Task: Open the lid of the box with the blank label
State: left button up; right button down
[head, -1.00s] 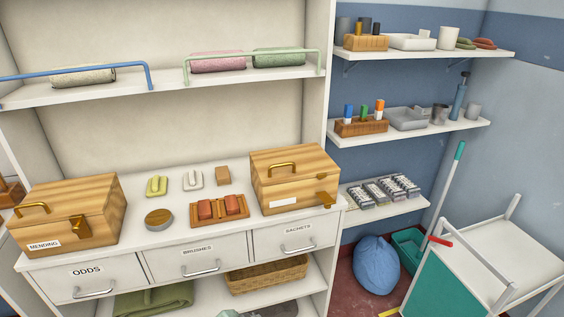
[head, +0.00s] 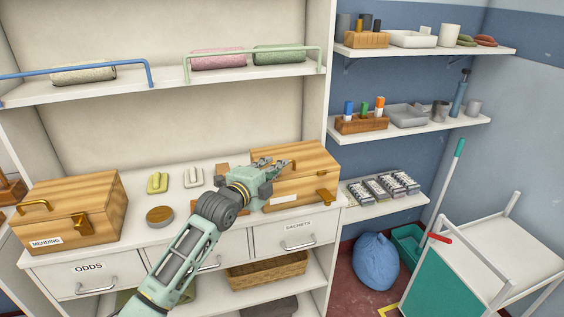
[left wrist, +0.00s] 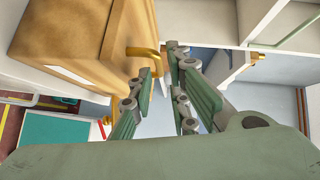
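The box with the blank label (head: 318,165) is light wood and stands at the right end of the counter in the head view, lid closed. Its blank label (head: 283,199) is on the front, and a brass latch (head: 325,196) hangs at the front right. My left gripper (head: 274,163) is over the left part of the lid and hides the brass lid handle there. In the left wrist view the gripper (left wrist: 163,62) is open, with a brass piece, apparently the handle (left wrist: 143,52), by one fingertip. I cannot tell if they touch. My right gripper is not in view.
The MENDING box (head: 80,205) stands closed at the left of the counter. A shelf with a green rail (head: 252,56) is above. My left arm covers the middle drawer.

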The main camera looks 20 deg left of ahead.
pick_arm(q)
jog(key=shift+x, duration=2.6)
grip_shut()
